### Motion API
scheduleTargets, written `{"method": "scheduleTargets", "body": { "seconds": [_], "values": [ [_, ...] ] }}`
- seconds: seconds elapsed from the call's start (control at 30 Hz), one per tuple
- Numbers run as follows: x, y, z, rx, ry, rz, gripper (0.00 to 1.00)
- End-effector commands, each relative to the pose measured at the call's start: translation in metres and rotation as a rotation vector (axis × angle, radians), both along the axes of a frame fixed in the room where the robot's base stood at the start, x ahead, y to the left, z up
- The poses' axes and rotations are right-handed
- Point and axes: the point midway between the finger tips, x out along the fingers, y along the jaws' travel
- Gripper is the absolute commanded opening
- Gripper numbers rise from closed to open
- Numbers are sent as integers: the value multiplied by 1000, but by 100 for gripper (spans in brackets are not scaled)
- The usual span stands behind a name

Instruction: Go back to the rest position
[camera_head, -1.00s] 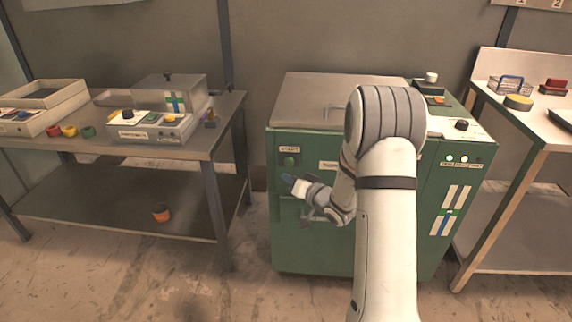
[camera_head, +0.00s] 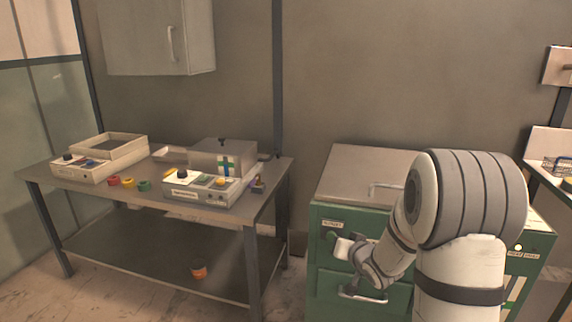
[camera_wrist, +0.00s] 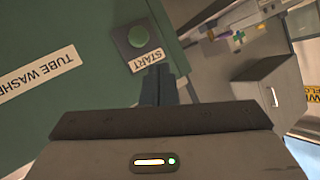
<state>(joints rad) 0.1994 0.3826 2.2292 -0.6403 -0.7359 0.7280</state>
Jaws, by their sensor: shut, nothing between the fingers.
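My gripper (camera_head: 343,248) is shut and empty in front of the green machine (camera_head: 335,290), near its upper left front. In the wrist view the two dark fingers of my gripper (camera_wrist: 158,84) are together, close to a plate reading START (camera_wrist: 145,61). A round green button (camera_wrist: 142,37) sits beside that plate, just beyond the fingertips. I cannot tell whether the fingers touch the panel. A TUBE WASHER label (camera_wrist: 38,73) is on the same green face.
A table (camera_head: 60,178) on the left holds a control box (camera_head: 203,190), an open tray box (camera_head: 110,146) and coloured rings (camera_head: 128,183). An orange ring (camera_head: 198,271) lies on its lower shelf. A wall cabinet (camera_head: 140,35) hangs above. Another table (camera_head: 555,185) stands at the right edge.

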Motion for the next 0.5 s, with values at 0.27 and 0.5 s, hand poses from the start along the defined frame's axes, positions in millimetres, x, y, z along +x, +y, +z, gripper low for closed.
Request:
{"method": "scheduleTargets", "body": {
  "seconds": [0.27, 0.5],
  "values": [
    [-84, -17, 102, -280, 277, -146, 0],
    [-197, -6, 159, -384, 586, -125, 0]
  ]
}}
